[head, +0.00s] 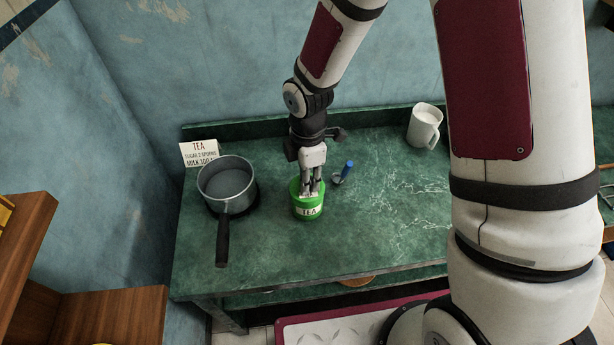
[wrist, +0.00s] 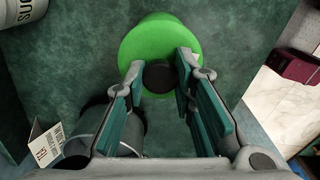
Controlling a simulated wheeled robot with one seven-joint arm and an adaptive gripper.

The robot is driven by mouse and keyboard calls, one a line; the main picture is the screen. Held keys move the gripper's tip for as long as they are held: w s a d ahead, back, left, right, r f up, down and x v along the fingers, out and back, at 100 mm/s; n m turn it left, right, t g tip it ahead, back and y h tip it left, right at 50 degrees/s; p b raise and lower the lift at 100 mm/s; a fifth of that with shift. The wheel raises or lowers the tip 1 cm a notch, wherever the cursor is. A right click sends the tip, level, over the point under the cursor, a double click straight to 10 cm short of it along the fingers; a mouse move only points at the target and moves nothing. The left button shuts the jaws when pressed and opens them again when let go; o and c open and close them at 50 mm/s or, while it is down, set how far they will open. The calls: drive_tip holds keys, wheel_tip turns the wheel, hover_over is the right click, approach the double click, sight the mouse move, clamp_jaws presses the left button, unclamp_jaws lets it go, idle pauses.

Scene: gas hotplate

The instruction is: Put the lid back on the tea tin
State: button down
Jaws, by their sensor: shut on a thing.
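The green tea tin (head: 309,212) stands upright on the counter with a white TEA label on its side. Its green lid (head: 295,188) shows at the top of the tin. In the wrist view the lid (wrist: 150,35) is a round green disc with a dark knob (wrist: 159,77) at its middle. My gripper (head: 310,190) points straight down over the tin, and its fingers are shut on the knob. In the wrist view the fingertips (wrist: 160,72) sit on either side of it. I cannot tell whether the lid is fully seated, as the fingers and the lid hide the rim.
A grey saucepan (head: 227,185) with a dark handle stands left of the tin. A recipe card (head: 199,153) leans behind it. A white jug (head: 423,126) stands at the back right. The front right counter is clear.

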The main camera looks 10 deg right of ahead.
drive_tip(key=c, duration=1.3)
unclamp_jaws()
drive_tip(key=shift+o, duration=0.7)
drive_tip(key=o, duration=0.4)
drive_tip(key=shift+c, duration=0.2)
drive_tip(key=shift+r+p, duration=1.45)
drive_tip(key=shift+r, duration=2.05)
